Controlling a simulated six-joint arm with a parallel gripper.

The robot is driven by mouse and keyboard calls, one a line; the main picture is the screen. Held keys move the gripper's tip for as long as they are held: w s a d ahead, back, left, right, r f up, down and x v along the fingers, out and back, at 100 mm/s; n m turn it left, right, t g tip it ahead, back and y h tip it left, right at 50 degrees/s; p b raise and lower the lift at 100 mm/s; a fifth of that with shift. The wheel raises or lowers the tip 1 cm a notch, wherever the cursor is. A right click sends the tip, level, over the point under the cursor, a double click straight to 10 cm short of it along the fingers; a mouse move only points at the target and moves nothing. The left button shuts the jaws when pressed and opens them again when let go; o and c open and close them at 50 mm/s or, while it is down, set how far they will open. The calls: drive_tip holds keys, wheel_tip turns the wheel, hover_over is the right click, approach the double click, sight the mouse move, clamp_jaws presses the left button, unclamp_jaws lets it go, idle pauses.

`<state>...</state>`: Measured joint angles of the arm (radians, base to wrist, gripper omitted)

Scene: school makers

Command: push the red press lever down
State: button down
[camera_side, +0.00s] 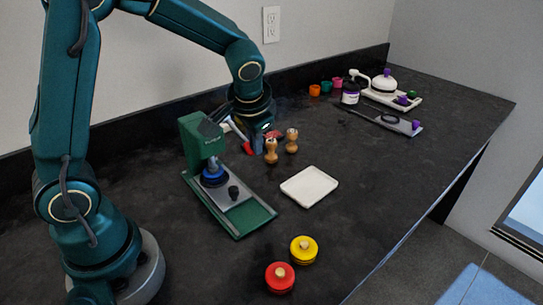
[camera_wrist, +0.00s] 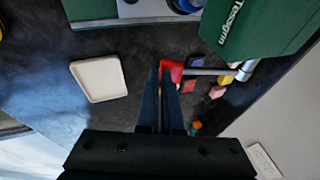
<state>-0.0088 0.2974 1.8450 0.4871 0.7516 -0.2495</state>
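The green press (camera_side: 203,145) stands on the dark counter, with a blue round part over its grey base plate. Its metal lever ends in a red grip (camera_side: 247,148), which points out to the right of the press head. In the wrist view the press head (camera_wrist: 262,25) is at the top right, and the red grip (camera_wrist: 174,72) lies at my fingertips. My gripper (camera_side: 258,148) points down close beside the grip. In the wrist view my fingers (camera_wrist: 160,72) look shut, with only a thin dark line between them. I cannot tell whether they touch the grip.
Two wooden pegs (camera_side: 281,146) stand just right of my gripper. A white tray (camera_side: 309,187) lies in front of them. Red (camera_side: 280,277) and yellow (camera_side: 303,249) round pieces sit near the front.

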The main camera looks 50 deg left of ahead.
drive_tip(key=shift+f, duration=0.4)
drive_tip(key=s+d+r, duration=0.2)
drive_tip(key=d+r, duration=0.6)
drive_tip(key=r, duration=0.3)
drive_tip(key=shift+s+d+r, duration=0.15)
drive_tip(key=shift+s+d, duration=0.05)
drive_tip(key=shift+s, duration=0.2)
